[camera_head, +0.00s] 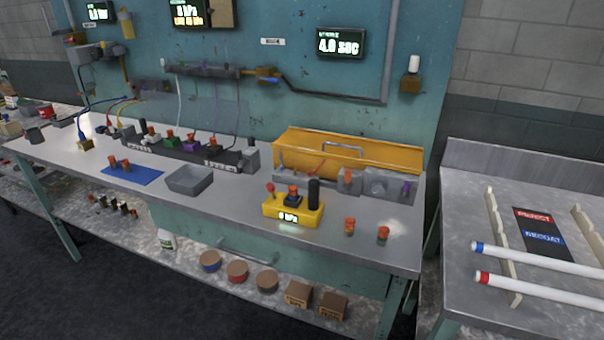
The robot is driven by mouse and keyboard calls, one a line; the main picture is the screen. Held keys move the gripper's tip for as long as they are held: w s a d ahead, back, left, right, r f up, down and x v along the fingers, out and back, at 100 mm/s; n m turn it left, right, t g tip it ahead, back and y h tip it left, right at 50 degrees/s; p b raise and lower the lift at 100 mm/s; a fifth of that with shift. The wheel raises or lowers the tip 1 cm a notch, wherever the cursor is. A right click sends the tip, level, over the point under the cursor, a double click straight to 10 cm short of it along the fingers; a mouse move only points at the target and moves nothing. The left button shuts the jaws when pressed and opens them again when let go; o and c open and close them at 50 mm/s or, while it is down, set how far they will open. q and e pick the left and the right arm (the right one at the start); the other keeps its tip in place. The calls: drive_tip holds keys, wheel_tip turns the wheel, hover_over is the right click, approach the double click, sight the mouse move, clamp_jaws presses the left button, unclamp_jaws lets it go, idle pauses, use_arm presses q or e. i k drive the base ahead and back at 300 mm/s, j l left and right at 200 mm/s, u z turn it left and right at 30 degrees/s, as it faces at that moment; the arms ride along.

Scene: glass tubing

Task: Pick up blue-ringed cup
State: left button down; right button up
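A round container with a brown top and a blue band (209,262) stands on the lower shelf under the bench, at the left end of a short row; it looks like the blue-ringed cup. A similar one with a red band (237,273) is just right of it, and one with a dark grey band (266,282) is further right. They stand upright and apart. Neither of my grippers is in view.
The metal bench top (225,205) overhangs the shelf, with a handle bar (247,256) on the panel behind. A white bottle (166,240) stands left of the row; two cardboard boxes (298,294) stand right. A side table (470,195) holds white tubes.

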sight(293, 195)
drive_tip(key=j+z, duration=0.15)
drive_tip(key=z, duration=0.35)
drive_tip(key=j+z, duration=0.15)
drive_tip(key=z, duration=0.3)
drive_tip(key=j+z, duration=0.2)
drive_tip(key=z, duration=0.3)
drive_tip(key=k+j+z, duration=0.1)
drive_tip(key=j+z, duration=0.2)
drive_tip(key=j, duration=0.15)
drive_tip(key=k+j+z, duration=0.15)
drive_tip(key=j+z, duration=0.15)
drive_tip(key=j, duration=0.15)
